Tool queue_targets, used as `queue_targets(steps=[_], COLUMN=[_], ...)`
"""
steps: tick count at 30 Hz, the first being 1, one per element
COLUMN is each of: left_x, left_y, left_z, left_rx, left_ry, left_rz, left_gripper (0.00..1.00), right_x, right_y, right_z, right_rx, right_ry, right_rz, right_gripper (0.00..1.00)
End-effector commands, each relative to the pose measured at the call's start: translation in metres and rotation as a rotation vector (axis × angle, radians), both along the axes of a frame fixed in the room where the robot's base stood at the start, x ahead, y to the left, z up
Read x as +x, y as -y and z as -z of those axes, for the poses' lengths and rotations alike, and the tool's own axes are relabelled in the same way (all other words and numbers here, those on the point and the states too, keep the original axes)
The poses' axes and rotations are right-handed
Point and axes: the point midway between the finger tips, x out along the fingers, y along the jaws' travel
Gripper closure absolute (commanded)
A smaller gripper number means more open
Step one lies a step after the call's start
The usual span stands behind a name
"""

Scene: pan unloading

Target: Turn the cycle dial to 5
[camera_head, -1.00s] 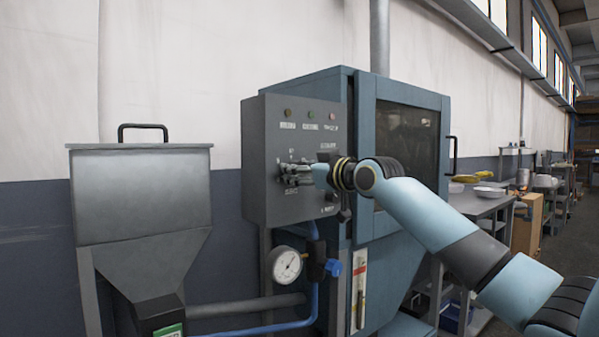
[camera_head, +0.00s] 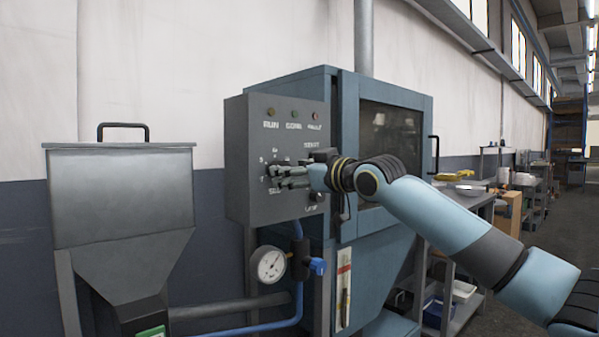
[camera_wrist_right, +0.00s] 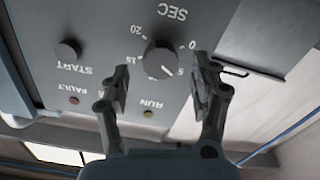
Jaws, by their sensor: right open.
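The cycle dial (camera_wrist_right: 159,61) is a round dark knob with a white pointer line on a grey panel, seen upside down in the right wrist view. Numbers and the word SEC surround it. The pointer faces lower right, close to the 5 mark. My right gripper (camera_wrist_right: 160,72) is open, with one finger on each side of the dial and a visible gap to the knob. In the head view, my right gripper (camera_head: 288,176) is at the control panel (camera_head: 250,206) and hides the dial. My left gripper is not in view.
A START button (camera_wrist_right: 67,52) and the RUN and FAULT lamps are near the dial. A pressure gauge (camera_head: 271,264) and blue pipe sit below the panel. A grey hopper (camera_head: 122,195) stands to the left. The blue machine's windowed door (camera_head: 392,140) is to the right.

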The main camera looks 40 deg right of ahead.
Motion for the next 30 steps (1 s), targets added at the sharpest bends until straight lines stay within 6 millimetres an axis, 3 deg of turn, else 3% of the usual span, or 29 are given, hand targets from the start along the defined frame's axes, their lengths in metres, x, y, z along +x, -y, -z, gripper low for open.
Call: queue_targets(steps=[3,9,26,30], left_x=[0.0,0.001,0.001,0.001], left_y=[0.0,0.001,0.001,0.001], left_z=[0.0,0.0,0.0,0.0], left_rx=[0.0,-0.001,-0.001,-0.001], left_ry=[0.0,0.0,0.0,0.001], left_rz=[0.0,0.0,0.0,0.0], left_gripper=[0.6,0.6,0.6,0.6], right_x=[-0.021,-0.037,-0.038,-0.041], right_y=[0.002,0.003,0.002,-0.002], right_z=[0.001,0.0,0.0,0.02], right_rx=[-0.008,-0.002,0.0,0.019], right_ry=[-0.003,-0.001,-0.001,-0.029], right_rz=[-0.001,-0.001,-0.002,-0.005], right_gripper=[0.38,0.38,0.38,0.38])
